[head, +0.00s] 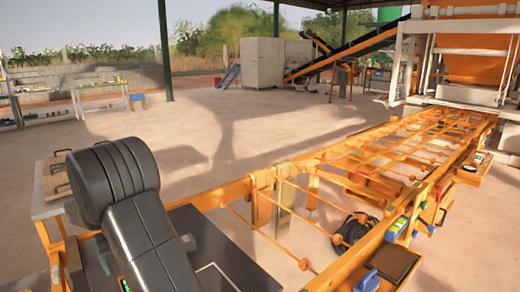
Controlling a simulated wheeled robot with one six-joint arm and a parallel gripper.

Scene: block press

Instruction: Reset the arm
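My arm (125,205) shows at the lower left of the head view as dark grey, rounded links above a dark flat surface. Its upper link rises to a thick joint and bends there. My gripper does not show in this view, so its fingers and anything in them are hidden.
A long orange conveyor frame (262,184) runs from the lower middle to the press (470,50) at the upper right. A coiled black hose (356,229) lies beneath it. A small table (48,207) stands left of my arm. Open concrete floor (240,135) lies beyond.

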